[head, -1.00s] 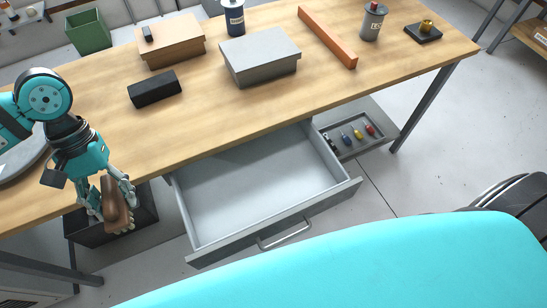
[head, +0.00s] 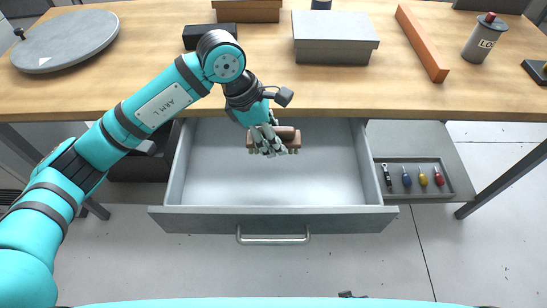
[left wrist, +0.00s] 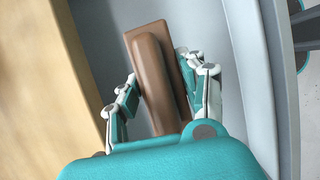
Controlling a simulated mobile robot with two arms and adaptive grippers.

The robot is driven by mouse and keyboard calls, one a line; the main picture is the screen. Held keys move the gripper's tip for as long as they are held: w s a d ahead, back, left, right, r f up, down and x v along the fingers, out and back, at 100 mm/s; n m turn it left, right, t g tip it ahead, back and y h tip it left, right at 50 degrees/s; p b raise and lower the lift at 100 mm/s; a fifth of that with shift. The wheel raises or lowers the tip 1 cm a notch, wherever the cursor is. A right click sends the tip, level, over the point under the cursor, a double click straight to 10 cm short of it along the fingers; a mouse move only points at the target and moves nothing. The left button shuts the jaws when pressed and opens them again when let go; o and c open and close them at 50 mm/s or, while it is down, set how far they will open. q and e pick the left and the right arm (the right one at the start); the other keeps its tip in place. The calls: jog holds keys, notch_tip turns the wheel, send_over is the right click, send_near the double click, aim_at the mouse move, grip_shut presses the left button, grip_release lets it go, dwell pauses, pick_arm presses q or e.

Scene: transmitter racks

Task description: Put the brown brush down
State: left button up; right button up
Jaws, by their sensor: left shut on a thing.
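My left gripper (head: 270,147) is shut on the brown brush (head: 289,134), over the back part of the open grey drawer (head: 320,221). In the left wrist view the brush (left wrist: 150,62) lies between the two fingers, its long brown body and flat board showing against the grey drawer floor. The fingers hide part of the brush in the head view. I cannot tell whether the brush touches the drawer floor. The drawer looks otherwise empty. My right gripper is not in view.
The wooden tabletop (head: 180,95) overhangs the drawer's back. A grey box (head: 334,52), a black block (head: 204,36) and an orange bar (head: 423,45) lie on it. To the drawer's right is a tray (head: 455,183) with several small tools. A dark bin (head: 135,168) stands left.

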aim_at(279, 169)
pick_arm(q)
notch_tip(279, 169, down, 9)
jog(key=shift+r, duration=0.1)
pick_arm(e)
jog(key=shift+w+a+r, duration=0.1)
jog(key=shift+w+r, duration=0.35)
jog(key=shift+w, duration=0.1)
pick_arm(q)
jog(key=o, duration=1.1)
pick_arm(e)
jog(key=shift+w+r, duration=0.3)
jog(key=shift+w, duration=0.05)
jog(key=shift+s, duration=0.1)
